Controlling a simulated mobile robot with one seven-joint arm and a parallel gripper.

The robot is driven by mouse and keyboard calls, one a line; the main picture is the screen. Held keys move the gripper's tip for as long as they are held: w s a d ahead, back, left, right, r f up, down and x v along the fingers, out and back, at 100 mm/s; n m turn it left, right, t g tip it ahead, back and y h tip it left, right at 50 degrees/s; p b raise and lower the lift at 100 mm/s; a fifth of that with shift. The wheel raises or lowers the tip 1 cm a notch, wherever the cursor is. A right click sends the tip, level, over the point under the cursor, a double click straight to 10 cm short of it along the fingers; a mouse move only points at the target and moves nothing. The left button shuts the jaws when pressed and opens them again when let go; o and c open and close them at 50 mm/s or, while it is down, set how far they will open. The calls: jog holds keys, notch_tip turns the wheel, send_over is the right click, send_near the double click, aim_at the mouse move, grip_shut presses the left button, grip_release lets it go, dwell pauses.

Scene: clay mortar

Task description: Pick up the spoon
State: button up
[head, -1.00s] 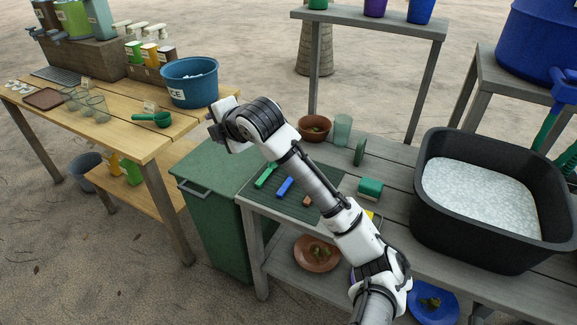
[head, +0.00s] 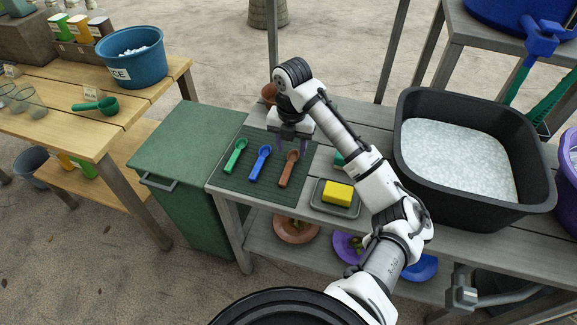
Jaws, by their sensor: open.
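Three spoons lie side by side on a dark green ribbed mat (head: 218,184): a green spoon (head: 234,157), a blue spoon (head: 259,165) and a brown spoon (head: 288,170). The frames do not tell which one is the task's spoon. My gripper (head: 292,145) is open and points down over the far right part of the mat, close to the brown spoon's bowl. I cannot tell how high it is above the mat. My arm comes in from the lower right.
A yellow sponge (head: 338,194) sits in a grey tray (head: 322,205) right of the mat. A green bin (head: 180,140) is at left. A wooden table (head: 150,100) holds a green scoop (head: 100,105) and a blue bucket (head: 140,68).

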aim_at(289, 165)
jog(key=shift+a+f+p, duration=0.15)
jog(key=shift+f+p, duration=0.1)
jog(key=shift+f, duration=1.4)
jog(key=shift+a+f+p, duration=0.1)
jog(key=shift+f+p, duration=0.15)
jog(key=shift+f, duration=1.4)
jog(key=shift+c, duration=0.5)
grip_shut()
